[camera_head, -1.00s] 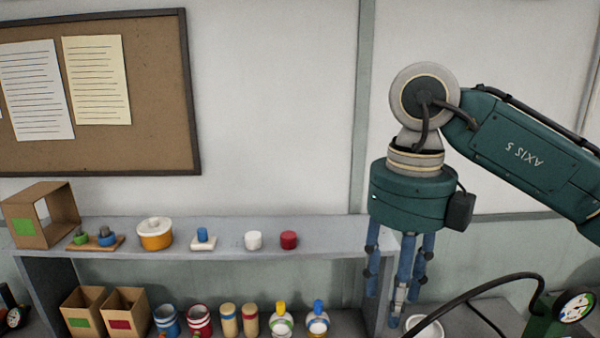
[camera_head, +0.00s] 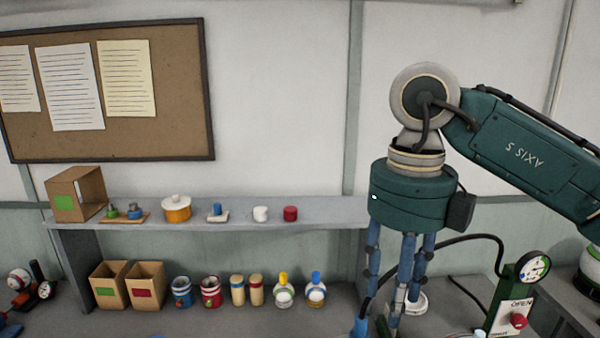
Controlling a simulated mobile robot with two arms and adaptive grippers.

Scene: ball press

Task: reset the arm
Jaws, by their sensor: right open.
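My right arm comes in from the right, with a green wrist and a gripper (camera_head: 398,285) with blue fingers pointing down. Its fingers are spread, and I see nothing held between them. It hangs in front of the right end of the grey shelf (camera_head: 330,213), over the lower worktop. A white round item (camera_head: 415,303) shows partly behind the fingers; I cannot tell whether they touch it. My left gripper is not in view.
A green device with a gauge (camera_head: 534,267) and red knob (camera_head: 519,321) stands right of the gripper, with a black hose curving behind the fingers. Cardboard boxes and jars stand below.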

